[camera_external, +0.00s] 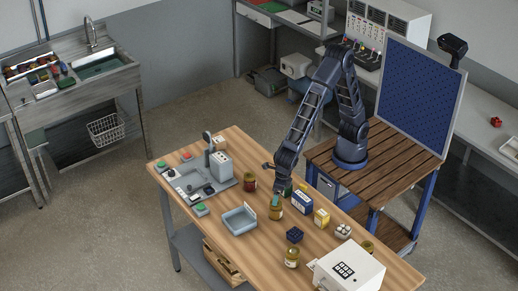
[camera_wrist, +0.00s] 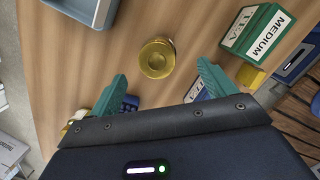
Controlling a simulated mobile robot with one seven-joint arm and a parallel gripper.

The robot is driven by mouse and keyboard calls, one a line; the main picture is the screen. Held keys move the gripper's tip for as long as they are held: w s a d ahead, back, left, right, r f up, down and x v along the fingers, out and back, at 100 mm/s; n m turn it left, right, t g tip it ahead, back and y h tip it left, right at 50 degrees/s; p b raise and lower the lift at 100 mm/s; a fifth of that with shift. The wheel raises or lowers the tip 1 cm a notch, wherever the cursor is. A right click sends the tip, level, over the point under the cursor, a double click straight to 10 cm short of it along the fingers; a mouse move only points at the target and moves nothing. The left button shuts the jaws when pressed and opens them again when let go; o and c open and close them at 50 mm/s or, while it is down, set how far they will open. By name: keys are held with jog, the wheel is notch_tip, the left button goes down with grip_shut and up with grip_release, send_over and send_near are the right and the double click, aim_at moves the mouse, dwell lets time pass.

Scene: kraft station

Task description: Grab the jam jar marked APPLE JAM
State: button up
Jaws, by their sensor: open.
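A jar with a round gold lid (camera_wrist: 157,58) stands on the table, seen from above in the wrist view. My gripper (camera_wrist: 162,78) is open, with its teal fingers apart and the lid just beyond and between the tips. In the external view, my gripper (camera_external: 276,199) is low over a yellowish jar (camera_external: 276,213) and partly hides it. Other jars stand on the table: a dark red one (camera_external: 250,183), a yellowish one (camera_external: 292,259) near the front, and one (camera_external: 367,247) by the white box. No jar label is readable, so I cannot tell which is APPLE JAM.
A green tea box (camera_wrist: 256,32) marked MEDIUM stands right of the jar. A blue and white box (camera_external: 302,201), a yellow box (camera_external: 321,219) and a dark blue holder (camera_external: 295,235) are close by. A grey-blue tray (camera_external: 239,222) lies to the left.

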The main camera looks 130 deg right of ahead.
aim_at(276, 210)
jog(key=shift+w+d+f, duration=0.1)
jog(key=shift+f, duration=0.9)
jog(key=shift+w+d+f, duration=0.1)
jog(key=shift+f, duration=0.85)
jog(key=shift+w+f, duration=0.2)
jog(key=shift+f, duration=1.05)
jog(key=shift+w+f, duration=0.15)
jog(key=shift+f, duration=1.1)
jog(key=c, duration=1.3)
